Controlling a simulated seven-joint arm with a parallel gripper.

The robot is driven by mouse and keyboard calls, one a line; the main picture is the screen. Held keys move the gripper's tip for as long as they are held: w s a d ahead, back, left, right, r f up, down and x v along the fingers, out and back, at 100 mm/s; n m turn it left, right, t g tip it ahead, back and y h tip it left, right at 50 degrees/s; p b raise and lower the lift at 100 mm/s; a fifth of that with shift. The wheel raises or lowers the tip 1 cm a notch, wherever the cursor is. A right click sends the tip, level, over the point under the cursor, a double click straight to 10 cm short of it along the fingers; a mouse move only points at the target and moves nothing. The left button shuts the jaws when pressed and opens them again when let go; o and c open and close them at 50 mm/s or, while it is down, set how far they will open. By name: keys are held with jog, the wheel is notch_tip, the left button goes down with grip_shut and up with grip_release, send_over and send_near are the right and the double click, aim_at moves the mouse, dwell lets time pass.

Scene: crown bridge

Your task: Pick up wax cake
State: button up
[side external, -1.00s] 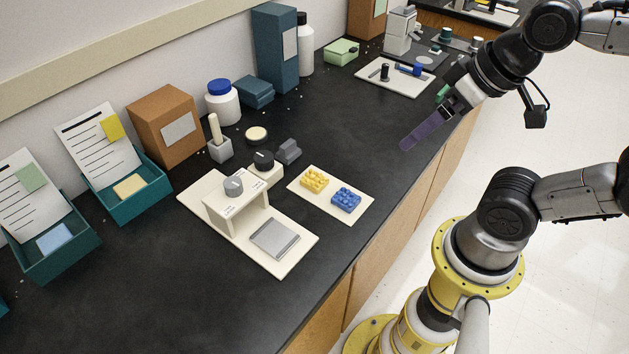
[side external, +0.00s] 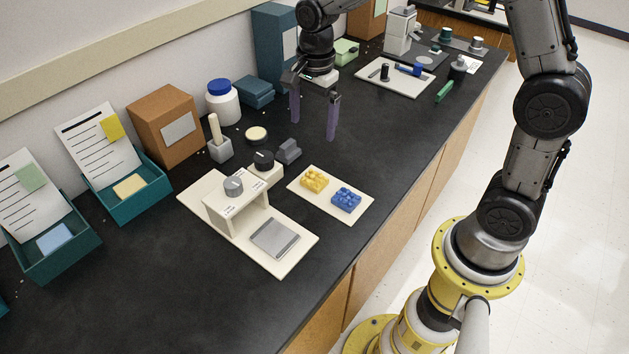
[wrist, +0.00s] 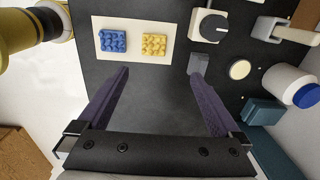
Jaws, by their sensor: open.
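The wax cake (side external: 257,134) appears to be the small round cream disc with a dark rim, lying on the black counter behind the black-knobbed block. It also shows in the wrist view (wrist: 239,69), right of the gripper's fingers. My gripper (side external: 313,128) is open with its two long purple fingers pointing down, to the right of the disc. In the wrist view the space between my fingers (wrist: 160,74) is empty. The disc is fully visible and apart from the fingers.
A grey block (side external: 288,151) and a black knob (side external: 263,159) sit close to the disc. A mortar with pestle (side external: 218,142) and a blue-lidded jar (side external: 222,103) stand behind it. Yellow (side external: 314,181) and blue (side external: 346,200) studded bricks lie on a cream plate in front.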

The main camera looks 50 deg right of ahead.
aim_at(314, 179)
jog(key=shift+g, duration=0.3)
jog(key=f, duration=1.6)
jog(key=shift+s, duration=0.25)
jog(key=shift+c, duration=0.3)
jog(key=c, duration=1.4)
jog(key=shift+o, duration=0.2)
jog(key=shift+r, duration=0.15)
